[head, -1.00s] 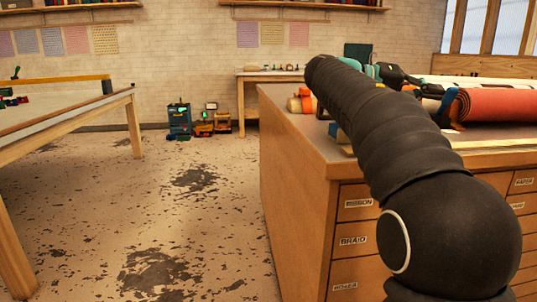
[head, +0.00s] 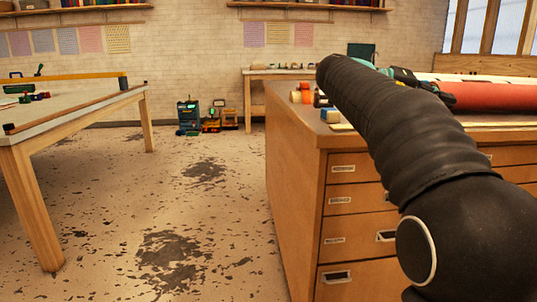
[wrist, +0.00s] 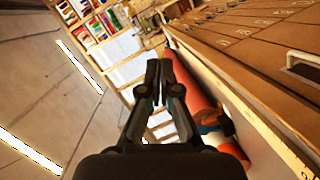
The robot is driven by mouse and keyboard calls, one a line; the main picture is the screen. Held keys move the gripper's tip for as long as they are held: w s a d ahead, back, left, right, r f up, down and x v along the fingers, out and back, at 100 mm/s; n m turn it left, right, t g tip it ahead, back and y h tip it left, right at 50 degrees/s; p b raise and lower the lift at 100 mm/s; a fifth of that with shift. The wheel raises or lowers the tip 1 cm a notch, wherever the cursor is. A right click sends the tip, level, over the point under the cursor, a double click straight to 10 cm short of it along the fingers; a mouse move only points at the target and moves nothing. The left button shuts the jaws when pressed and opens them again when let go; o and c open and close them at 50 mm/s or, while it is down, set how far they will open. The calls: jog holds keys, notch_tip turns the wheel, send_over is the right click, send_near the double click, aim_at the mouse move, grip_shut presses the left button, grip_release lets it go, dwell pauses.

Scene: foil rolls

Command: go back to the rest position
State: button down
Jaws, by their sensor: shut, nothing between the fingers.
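My gripper (wrist: 158,85) is shut and empty in the wrist view, with its two fingers together. In the head view my black arm hides most of it; only dark and teal parts show behind the arm, above the cabinet top. A red roll (head: 492,97) lies on the wooden drawer cabinet (head: 295,170) at the right, partly hidden by the arm. The red roll also shows beyond and right of the fingers in the wrist view (wrist: 193,82), apart from them as far as I can tell. A white roll (head: 470,78) lies behind it.
Small orange items (head: 304,92) stand at the cabinet's left end. A pale-topped table (head: 75,112) with small items stands at the left. Open floor (head: 190,225) lies between table and cabinet. Boxes and tools (head: 190,117) sit by the far wall.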

jog(key=s+a+f+n+t+y, duration=0.1)
jog(key=s+a+f+t+y, duration=0.1)
jog(key=s+a+f+y, duration=0.3)
jog(key=s+a+f+n+t+y, duration=0.2)
jog(key=s+a+f+y, duration=0.3)
jog(key=s+f, duration=0.6)
jog(key=s+a+f+n+t+y, duration=0.2)
jog(key=s+a+f+y, duration=0.4)
jog(key=f, duration=1.2)
jog(key=s+a, duration=0.2)
jog(key=a, duration=0.1)
jog(key=shift+s+f, duration=0.25)
jog(key=shift+f, duration=0.05)
jog(key=shift+d, duration=0.1)
